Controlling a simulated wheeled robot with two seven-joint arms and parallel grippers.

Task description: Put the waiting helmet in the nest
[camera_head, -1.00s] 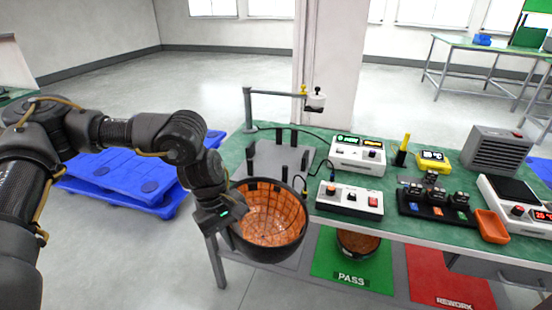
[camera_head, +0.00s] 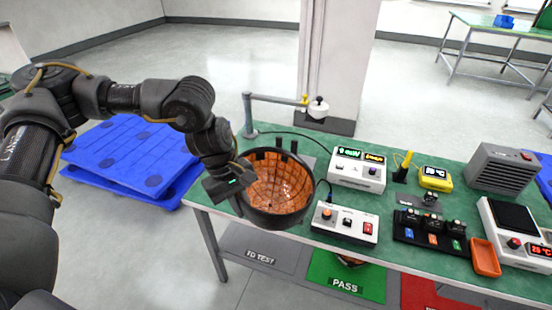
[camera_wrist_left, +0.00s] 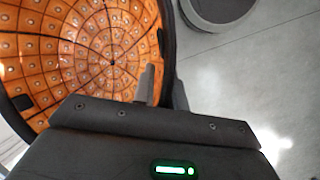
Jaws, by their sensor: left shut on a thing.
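The helmet (camera_head: 280,190) is a dark bowl with an orange, grid-lined inside, held with its open side up and towards the head camera. My left gripper (camera_head: 238,186) is shut on its left rim. In the left wrist view the orange inside (camera_wrist_left: 75,55) fills the upper left, with the fingers (camera_wrist_left: 163,88) at its rim. The nest, a grey plate (camera_head: 312,158) with black upright posts (camera_head: 293,147), is on the green table behind the helmet, which hides much of it. Whether the helmet touches the table edge or nest, I cannot tell. My right gripper is out of view.
A post with a horizontal arm (camera_head: 275,99) stands behind the nest. White control boxes (camera_head: 357,170) and (camera_head: 344,223) are right of the helmet. Another helmet (camera_head: 352,261) shows partly under the table by the green PASS mat (camera_head: 345,285). Blue pallets (camera_head: 130,155) lie at left.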

